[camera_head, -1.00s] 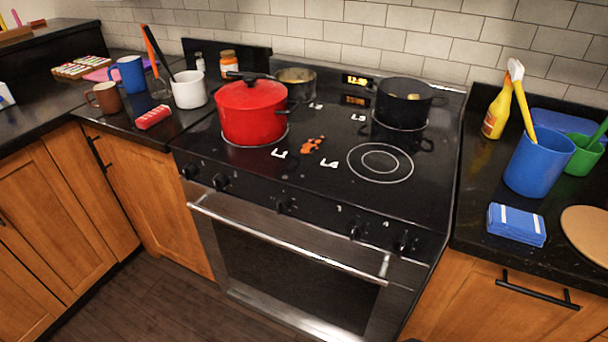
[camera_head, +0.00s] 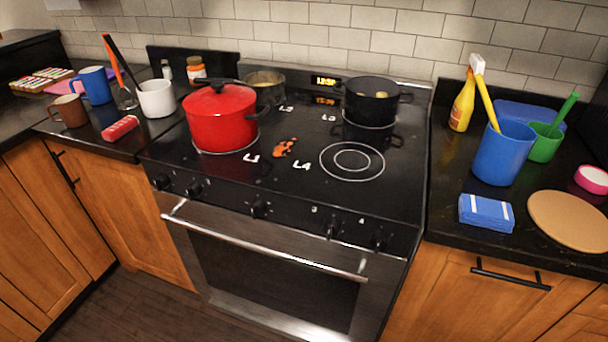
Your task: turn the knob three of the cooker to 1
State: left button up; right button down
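The cooker (camera_head: 290,180) stands in the middle of the view, with a black glass top and a steel oven front. A row of black knobs runs along its front panel. The knob under the small mark 3 (camera_head: 333,229) is right of the middle knob (camera_head: 260,209). The knob under the mark 4 (camera_head: 379,240) is farther right. Two more knobs, one at the far left (camera_head: 162,181) and one beside it (camera_head: 194,190), sit on the left. The exact setting of the knobs is too small to read. Neither of my grippers is in view.
A red pot (camera_head: 221,121) and a black pot (camera_head: 371,105) stand on the cooktop. The oven handle (camera_head: 262,242) juts out below the knobs. The floor in front looks clear.

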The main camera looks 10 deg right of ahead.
aim_at(332, 228)
jog(key=k, duration=1)
jog(key=u, duration=1.15)
jog(key=i, duration=1.1)
jog(key=z, duration=1.15)
